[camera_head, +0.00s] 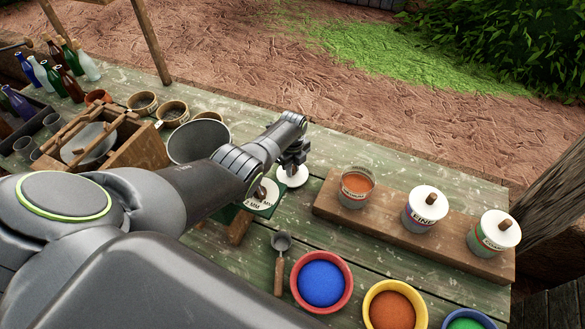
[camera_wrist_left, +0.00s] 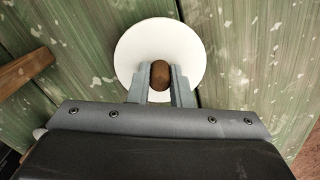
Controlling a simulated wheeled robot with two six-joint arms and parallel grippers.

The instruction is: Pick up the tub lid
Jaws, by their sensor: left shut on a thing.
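The tub lid is a round white disc with a brown wooden knob; it shows in the head view (camera_head: 297,181) and in the wrist view (camera_wrist_left: 160,38). My left gripper (camera_head: 291,164) is above it, and in the wrist view its fingers (camera_wrist_left: 160,84) are shut on the knob from both sides. The lid is level or nearly so; I cannot tell whether it touches the table. An open tub with orange contents (camera_head: 356,187) stands uncovered on a wooden board to the right. My right gripper is not in view.
Two lidded tubs, one labelled LINE or similar (camera_head: 424,211) and one at the right (camera_head: 490,235), stand on the wooden board (camera_head: 385,222). Bowls of blue (camera_head: 321,283) and orange powder (camera_head: 391,308) and a scoop (camera_head: 280,262) lie in front. A grey bucket (camera_head: 196,143) is left.

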